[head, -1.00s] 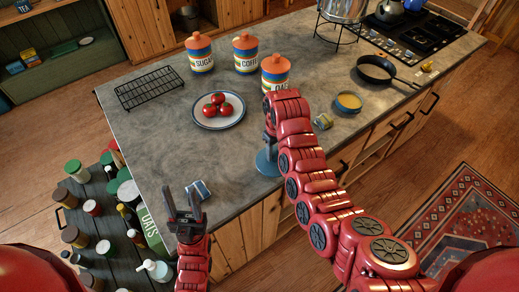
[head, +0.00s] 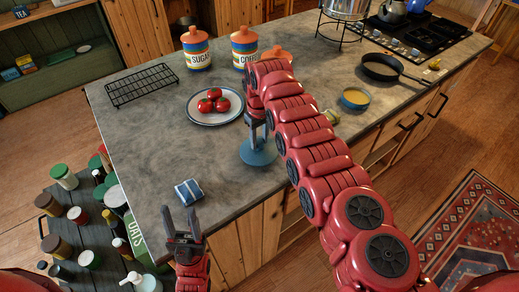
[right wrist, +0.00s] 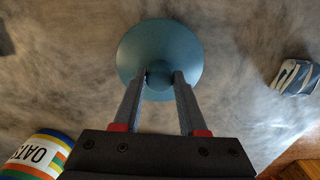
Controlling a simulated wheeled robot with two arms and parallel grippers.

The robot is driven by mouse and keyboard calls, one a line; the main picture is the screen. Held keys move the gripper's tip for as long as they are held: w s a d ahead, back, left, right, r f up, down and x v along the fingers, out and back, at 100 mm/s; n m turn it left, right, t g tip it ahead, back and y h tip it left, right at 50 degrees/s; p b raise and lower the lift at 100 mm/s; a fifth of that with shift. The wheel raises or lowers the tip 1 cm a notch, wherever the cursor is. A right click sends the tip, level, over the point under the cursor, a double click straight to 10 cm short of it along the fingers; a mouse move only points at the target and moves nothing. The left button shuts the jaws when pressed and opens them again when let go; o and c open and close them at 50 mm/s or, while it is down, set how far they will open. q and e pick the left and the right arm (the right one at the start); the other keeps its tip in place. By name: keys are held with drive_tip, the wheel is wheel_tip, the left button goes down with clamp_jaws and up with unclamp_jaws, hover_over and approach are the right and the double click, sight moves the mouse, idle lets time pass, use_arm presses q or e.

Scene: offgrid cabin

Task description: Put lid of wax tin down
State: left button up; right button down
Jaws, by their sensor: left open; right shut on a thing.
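The lid of the wax tin is a round blue disc with a knob (head: 258,155), near the counter's front edge in the head view. It also shows in the right wrist view (right wrist: 158,45). My right gripper (head: 257,138) is shut on its knob from above. I cannot tell whether the lid touches the counter. A round blue tin with yellow content (head: 355,99), probably the open wax tin, stands on the counter right of my right arm. My left gripper (head: 180,220) is open and empty by the counter's front left corner.
A blue striped item (head: 188,191) lies left of the lid. A plate of tomatoes (head: 215,117) is behind it. Canisters (head: 196,52), a rack (head: 141,85) and a pan (head: 382,68) stand further back. Bare counter lies left of the lid.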

drive_tip(key=shift+f+b, duration=0.35)
drive_tip(key=shift+f, duration=0.55)
drive_tip(key=shift+w, duration=0.1)
drive_tip(key=shift+f, duration=0.2)
drive_tip(key=shift+c, duration=2.3)
unclamp_jaws()
drive_tip(key=shift+r, duration=0.15)
